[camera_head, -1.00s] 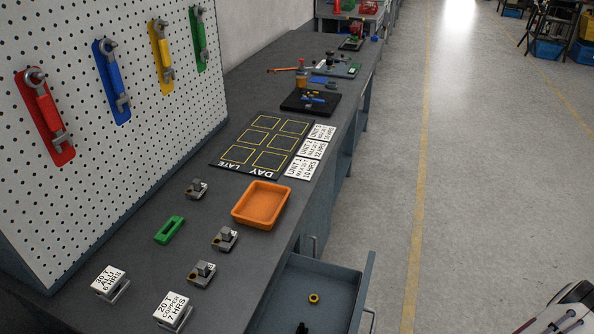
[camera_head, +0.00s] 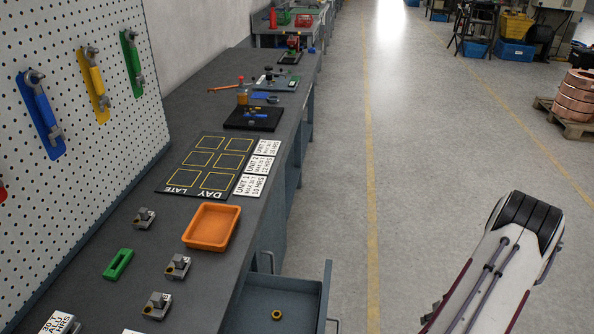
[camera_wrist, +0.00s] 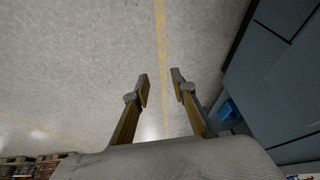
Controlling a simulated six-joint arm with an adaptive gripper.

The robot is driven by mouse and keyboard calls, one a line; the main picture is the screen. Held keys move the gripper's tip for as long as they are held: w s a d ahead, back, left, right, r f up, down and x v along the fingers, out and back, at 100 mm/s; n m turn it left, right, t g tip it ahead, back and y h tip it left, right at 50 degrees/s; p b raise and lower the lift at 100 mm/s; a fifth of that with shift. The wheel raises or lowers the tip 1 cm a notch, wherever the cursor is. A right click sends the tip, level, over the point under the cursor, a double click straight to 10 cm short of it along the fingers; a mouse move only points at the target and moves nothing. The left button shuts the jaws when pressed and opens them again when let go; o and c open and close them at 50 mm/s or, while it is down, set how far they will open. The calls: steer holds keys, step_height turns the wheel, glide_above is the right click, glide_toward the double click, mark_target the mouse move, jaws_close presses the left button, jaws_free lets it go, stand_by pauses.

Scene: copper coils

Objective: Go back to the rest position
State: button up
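My gripper (camera_wrist: 162,90) shows in the wrist view with its two fingers apart and nothing between them. Beyond the fingers are the grey floor and a yellow line. In the head view my white and black arm (camera_head: 500,260) is at the lower right, over the floor and clear of the bench; the gripper itself cannot be made out there. Copper coils (camera_head: 574,98) stand stacked on a pallet at the far right.
The bench (camera_head: 180,260) on the left bears an orange tray (camera_head: 211,227), a green block (camera_head: 118,264), metal fixtures and a black board (camera_head: 208,165). An open drawer (camera_head: 275,300) juts from its front with a yellow ring inside. The aisle floor (camera_head: 400,150) is free.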

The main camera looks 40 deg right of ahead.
step_height(320, 180, up, 13)
steer(key=w+g+h, duration=0.1)
steer(key=g+h, duration=0.1)
steer(key=g, duration=0.1)
steer(key=w+a+r+g, duration=0.2)
steer(key=w+a+r, duration=0.1)
steer(key=a+r, duration=0.7)
steer(key=a+r+n+t+y, duration=0.1)
steer(key=a+r+n+t, duration=0.1)
steer(key=a+r, duration=0.6)
steer(key=w+a+r+n+t+y, duration=0.1)
steer(key=a+r, duration=0.7)
steer(key=a, duration=1.1)
steer(key=a+r+n+t+y, duration=0.2)
steer(key=a+r, duration=0.6)
steer(key=a, duration=0.6)
steer(key=n+t, duration=0.1)
steer(key=n, duration=0.1)
steer(key=shift+w+a+r+n+t, duration=0.2)
steer(key=shift+w+r+n+t, duration=0.1)
steer(key=shift+w+r, duration=0.1)
